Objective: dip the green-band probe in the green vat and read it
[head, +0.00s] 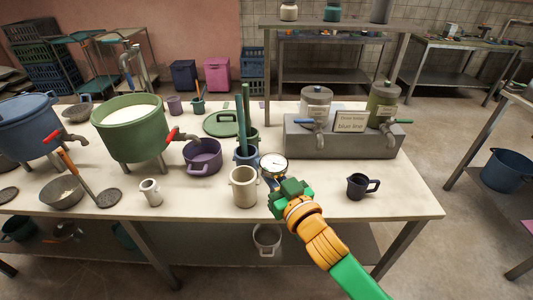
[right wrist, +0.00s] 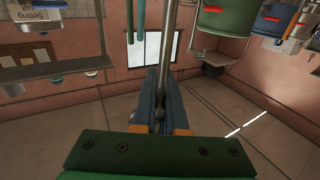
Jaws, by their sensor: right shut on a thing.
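The green vat (head: 131,143) stands on the table at the left in the head view, full of pale liquid, with a red-handled tap. My right gripper (head: 274,184) is at the table's front middle, well right of the vat. It is shut on a probe with a round white dial (head: 273,163). In the right wrist view my gripper (right wrist: 163,78) grips the probe's thin metal rod (right wrist: 178,35). I cannot make out a green band on it. The dial reading is too small to tell. My left gripper is not in view.
A cream pot (head: 243,190) and a blue pot with tall green rods (head: 246,158) stand just left of my gripper. A purple pot (head: 202,160) stands between them and the vat. A dark mug (head: 360,187) stands right. A grey dispenser block (head: 300,142) stands behind.

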